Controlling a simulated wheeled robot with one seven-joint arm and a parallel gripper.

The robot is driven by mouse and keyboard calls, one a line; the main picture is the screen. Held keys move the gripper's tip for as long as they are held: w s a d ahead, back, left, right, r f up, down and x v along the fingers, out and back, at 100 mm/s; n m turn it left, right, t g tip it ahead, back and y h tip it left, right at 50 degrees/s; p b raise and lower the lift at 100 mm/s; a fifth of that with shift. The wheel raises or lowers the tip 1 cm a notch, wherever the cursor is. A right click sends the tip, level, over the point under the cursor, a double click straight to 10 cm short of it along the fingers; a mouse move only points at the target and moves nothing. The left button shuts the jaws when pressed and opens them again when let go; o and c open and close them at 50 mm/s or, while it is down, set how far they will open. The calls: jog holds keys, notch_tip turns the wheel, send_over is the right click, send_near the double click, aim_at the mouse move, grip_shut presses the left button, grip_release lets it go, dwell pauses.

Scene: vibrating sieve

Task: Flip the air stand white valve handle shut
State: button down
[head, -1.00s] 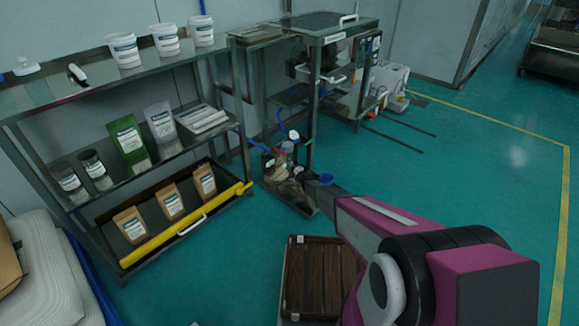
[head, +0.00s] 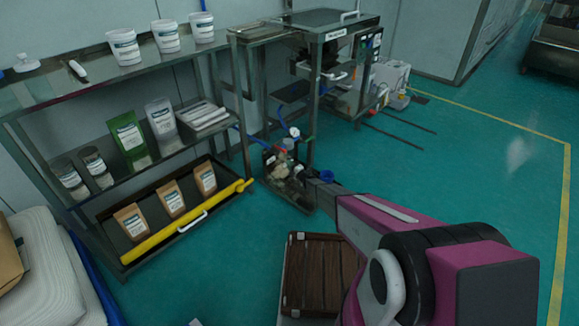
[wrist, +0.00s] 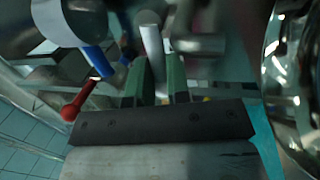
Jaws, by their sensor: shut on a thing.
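The air stand (head: 290,165) is a small frame with pipes, a round gauge and coloured valve parts, beside the shelf's right end in the head view. My gripper (wrist: 160,75) is at the stand, with its two green fingers pointing away from the wrist camera. The white valve handle (wrist: 152,45) shows as a pale bar at the fingertips, between them, and the fingers are shut on it. A red handle with a ball end (wrist: 74,106) and a blue handle (wrist: 98,60) lie left of the fingers, apart from them. In the head view my wrist partly hides the stand and the fingers are too small to make out.
Metal pipes crowd the area around my fingers in the wrist view. A shelf (head: 60,190) with jars, pouches and a yellow bar (head: 185,225) stands to the left. A brown slatted crate (head: 322,275) lies below my arm. The floor (head: 470,180) on the right is clear.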

jog(key=c, duration=1.1)
grip_release()
jog(key=shift+f, duration=0.1)
jog(key=v, duration=1.1)
jog(key=s+d+r+m+g+h, duration=0.1)
jog(key=s+d+r+m+h, duration=0.3)
jog(key=d+r+m+h, duration=0.55)
jog(key=s+d+r+m+h, duration=0.35)
jog(key=d+r+m, duration=0.3)
jog(key=r, duration=0.55)
jog(key=s+d+r+m+g, duration=0.2)
jog(key=s+r+m+g, duration=0.2)
jog(key=s, duration=0.8)
jog(key=s+d+r+m+g+h, duration=0.1)
jog(key=s+d+r+m+g, duration=0.1)
jog(key=s+r, duration=0.6)
jog(key=s+d+r+m+g+h, duration=0.1)
jog(key=s+r+m+g, duration=0.4)
jog(key=s, duration=1.1)
notch_tip(320, 180, up, 2)
jog(key=shift+s+d+m+g, duration=0.35)
jog(key=shift+d+g, duration=0.25)
jog(key=shift+g, duration=0.2)
